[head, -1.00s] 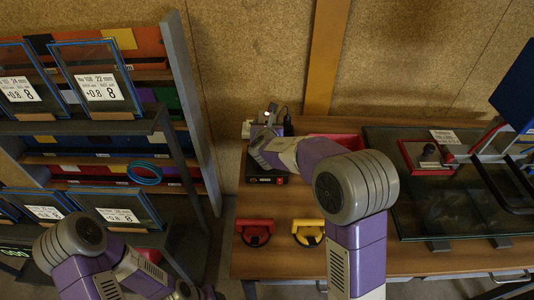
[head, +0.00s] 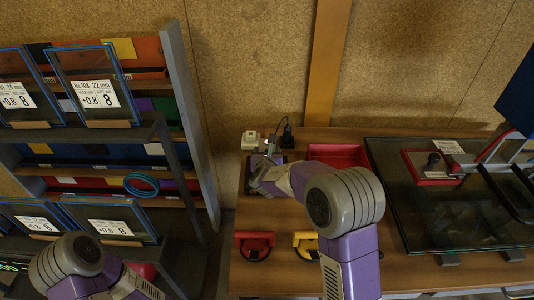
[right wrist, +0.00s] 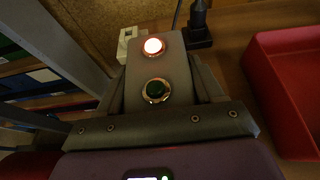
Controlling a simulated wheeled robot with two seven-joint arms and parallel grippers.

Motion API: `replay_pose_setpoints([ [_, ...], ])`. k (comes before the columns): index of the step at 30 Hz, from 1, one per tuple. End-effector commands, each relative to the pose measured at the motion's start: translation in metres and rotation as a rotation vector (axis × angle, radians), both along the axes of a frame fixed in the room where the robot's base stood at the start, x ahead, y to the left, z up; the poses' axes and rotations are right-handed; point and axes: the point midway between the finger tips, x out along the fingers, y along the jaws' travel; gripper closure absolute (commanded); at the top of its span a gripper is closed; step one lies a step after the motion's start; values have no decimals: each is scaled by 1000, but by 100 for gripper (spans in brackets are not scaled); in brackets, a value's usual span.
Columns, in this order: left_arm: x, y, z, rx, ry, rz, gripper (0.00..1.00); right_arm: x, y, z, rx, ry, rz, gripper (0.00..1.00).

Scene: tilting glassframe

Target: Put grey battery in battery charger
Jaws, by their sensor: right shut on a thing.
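My right gripper (head: 268,158) is over the back left of the workbench, at a dark box (head: 287,158) that looks like the battery charger and is largely covered by my arm. In the right wrist view my right gripper (right wrist: 158,85) is shut on a grey block, likely the grey battery (right wrist: 140,105). How far the battery sits in the charger is hidden. My left gripper is out of view; only its arm shows at the lower left.
A white box (head: 250,140) and a black plug (head: 287,138) are behind the gripper. A red tray (head: 338,154) is to its right. Red (head: 255,244) and yellow (head: 305,243) handled tools lie nearer the front. A glass frame (head: 450,215) fills the right side. Shelves stand left.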

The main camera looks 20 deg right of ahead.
Motion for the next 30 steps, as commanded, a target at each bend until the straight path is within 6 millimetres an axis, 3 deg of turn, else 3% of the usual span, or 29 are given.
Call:
replay_pose_setpoints([
  [2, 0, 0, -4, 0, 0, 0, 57, 1, 0, -1, 0, -5, -1, 92],
  [3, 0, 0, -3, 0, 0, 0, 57, 0, 0, -3, 0, 0, 0, 29],
  [7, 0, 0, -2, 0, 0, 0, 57, 0, 0, -2, 0, 1, 0, 9],
  [20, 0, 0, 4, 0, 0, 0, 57, -2, 1, 4, 0, 0, 1, 8],
  [30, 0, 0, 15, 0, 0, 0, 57, -63, 19, 31, 2, -1, 2, 8],
])
